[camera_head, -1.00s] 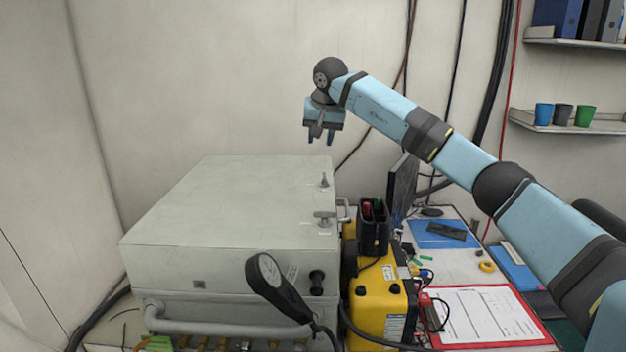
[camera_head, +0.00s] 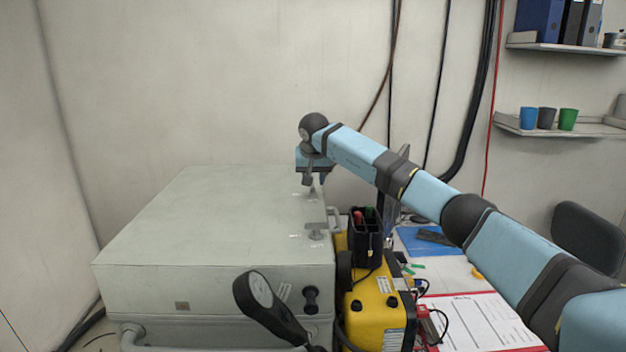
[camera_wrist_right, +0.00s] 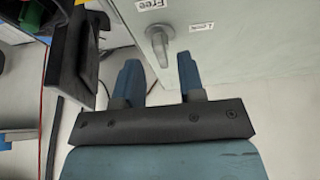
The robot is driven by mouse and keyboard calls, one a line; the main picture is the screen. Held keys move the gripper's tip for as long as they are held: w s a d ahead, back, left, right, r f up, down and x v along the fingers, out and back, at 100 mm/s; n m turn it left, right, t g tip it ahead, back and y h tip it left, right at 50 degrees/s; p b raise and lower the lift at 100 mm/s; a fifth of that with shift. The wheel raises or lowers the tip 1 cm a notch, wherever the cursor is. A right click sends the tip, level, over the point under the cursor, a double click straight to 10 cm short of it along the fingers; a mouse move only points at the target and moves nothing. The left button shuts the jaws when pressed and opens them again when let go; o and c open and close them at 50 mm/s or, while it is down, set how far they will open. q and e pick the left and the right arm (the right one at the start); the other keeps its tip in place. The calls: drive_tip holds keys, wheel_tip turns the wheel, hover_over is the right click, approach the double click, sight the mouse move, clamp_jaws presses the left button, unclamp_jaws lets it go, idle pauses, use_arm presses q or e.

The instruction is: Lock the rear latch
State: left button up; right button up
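The rear latch (camera_wrist_right: 160,42) is a small grey metal handle on the lid of the pale grey panel case (camera_head: 200,215). In the right wrist view a "Free" label lies above it and a smaller label, hard to read, to its right. In the head view my right gripper (camera_head: 313,182) hangs at the case's far right corner and mostly hides the latch. In the wrist view the blue fingers of this gripper (camera_wrist_right: 158,70) are apart and empty, with the latch just beyond their tips, roughly between them. My left gripper is not in view.
A front latch (camera_head: 316,232) sits nearer on the same lid edge. A side handle (camera_head: 335,218), a yellow unit (camera_head: 372,300) and a black holder (camera_head: 366,238) stand close on the right.

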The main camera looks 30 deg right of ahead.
drive_tip(key=shift+x, duration=0.85)
drive_tip(key=shift+r, duration=0.15)
drive_tip(key=shift+c, duration=1)
clamp_jaws()
